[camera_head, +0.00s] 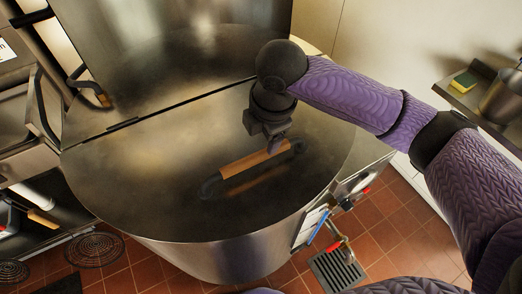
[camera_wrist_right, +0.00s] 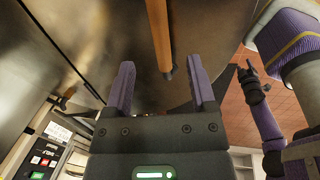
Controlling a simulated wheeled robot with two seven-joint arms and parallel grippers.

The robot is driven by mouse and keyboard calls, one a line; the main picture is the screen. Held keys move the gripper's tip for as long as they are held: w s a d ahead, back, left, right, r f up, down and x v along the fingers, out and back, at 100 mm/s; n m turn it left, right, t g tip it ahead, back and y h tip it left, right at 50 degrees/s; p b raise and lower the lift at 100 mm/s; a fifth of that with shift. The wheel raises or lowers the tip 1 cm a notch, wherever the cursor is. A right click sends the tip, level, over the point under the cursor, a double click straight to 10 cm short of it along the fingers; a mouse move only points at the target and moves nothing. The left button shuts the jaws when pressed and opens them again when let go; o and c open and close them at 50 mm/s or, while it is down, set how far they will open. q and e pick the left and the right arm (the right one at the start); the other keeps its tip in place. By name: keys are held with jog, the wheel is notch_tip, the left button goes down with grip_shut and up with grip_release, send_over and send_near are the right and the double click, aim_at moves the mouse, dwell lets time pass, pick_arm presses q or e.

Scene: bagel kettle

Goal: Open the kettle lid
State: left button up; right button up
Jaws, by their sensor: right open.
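The large round steel kettle (camera_head: 225,255) fills the middle of the head view. Its flat metal lid (camera_head: 130,185) lies shut over the front part, along a straight seam. A wooden bar handle (camera_head: 240,163) on dark end mounts sits on the lid; it also shows in the right wrist view (camera_wrist_right: 159,35). My right gripper (camera_head: 276,146) is over the right end of the handle, pointing down. In the right wrist view its two purple fingers (camera_wrist_right: 160,85) are apart, with the handle ahead between them. My left gripper (camera_wrist_right: 249,76) shows small at the right of that view; its jaws are unclear.
A tall steel panel (camera_head: 170,30) stands behind the kettle. A control box (camera_head: 312,225) with a red-handled valve is on the kettle's right front side. A shelf with a yellow sponge (camera_head: 464,81) and a metal pot (camera_head: 503,97) is at right. Red tiled floor shows below.

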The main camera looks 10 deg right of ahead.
aim_at(261, 154)
jog(key=f+b, duration=0.1)
jog(key=f, duration=0.2)
jog(key=w+f+b, duration=0.1)
jog(key=f, duration=0.2)
jog(key=w+f+b, duration=0.1)
jog(key=f, duration=0.2)
jog(key=shift+a, duration=0.15)
jog(key=shift+f, duration=0.2)
jog(key=c, duration=0.7)
grip_shut()
